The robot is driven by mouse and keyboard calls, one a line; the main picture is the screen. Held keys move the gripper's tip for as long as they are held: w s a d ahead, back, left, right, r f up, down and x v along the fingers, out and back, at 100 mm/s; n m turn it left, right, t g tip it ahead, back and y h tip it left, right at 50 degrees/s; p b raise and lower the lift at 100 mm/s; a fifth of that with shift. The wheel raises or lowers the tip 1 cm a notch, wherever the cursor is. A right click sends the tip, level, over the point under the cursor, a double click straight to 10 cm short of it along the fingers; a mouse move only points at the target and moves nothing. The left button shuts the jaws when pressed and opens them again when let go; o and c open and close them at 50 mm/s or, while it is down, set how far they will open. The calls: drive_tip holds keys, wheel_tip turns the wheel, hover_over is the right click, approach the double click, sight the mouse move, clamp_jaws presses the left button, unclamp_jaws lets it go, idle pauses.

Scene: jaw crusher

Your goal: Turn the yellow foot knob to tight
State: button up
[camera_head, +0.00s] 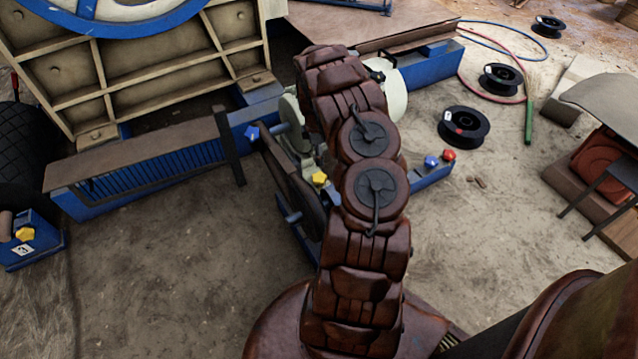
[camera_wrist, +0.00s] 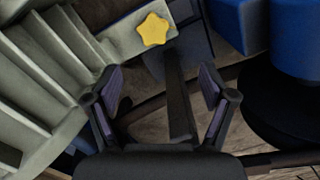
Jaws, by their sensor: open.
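A yellow star-shaped knob (camera_wrist: 153,29) shows in the wrist view, on a pale grey-green block beside a ribbed housing of the same colour. My gripper (camera_wrist: 161,73) is open and empty, its two fingers apart. The knob is beyond the fingertips, toward the top of the wrist picture, and not between them. In the head view, one yellow knob (camera_head: 320,178) sits just left of my arm, near the pale motor. Another yellow knob (camera_head: 25,234) is on a labelled blue block at the far left. My gripper is hidden behind my arm in the head view.
A dark bar (camera_wrist: 178,95) runs between my fingers in the wrist view. A blue knob (camera_head: 251,132) is near the belt guard. Black spools (camera_head: 463,127) lie on the floor.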

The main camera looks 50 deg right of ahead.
drive_tip(key=n+b, duration=0.1)
drive_tip(key=b, duration=0.1)
hover_over(319, 177)
wheel_tip(319, 177, down, 7)
drive_tip(key=shift+s+r, duration=0.1)
wheel_tip(319, 177, down, 8)
drive_tip(key=shift+r+b, duration=0.25)
drive_tip(key=shift+b, duration=0.9)
drive_tip(key=shift+c, duration=0.3)
drive_tip(key=c, duration=1.1)
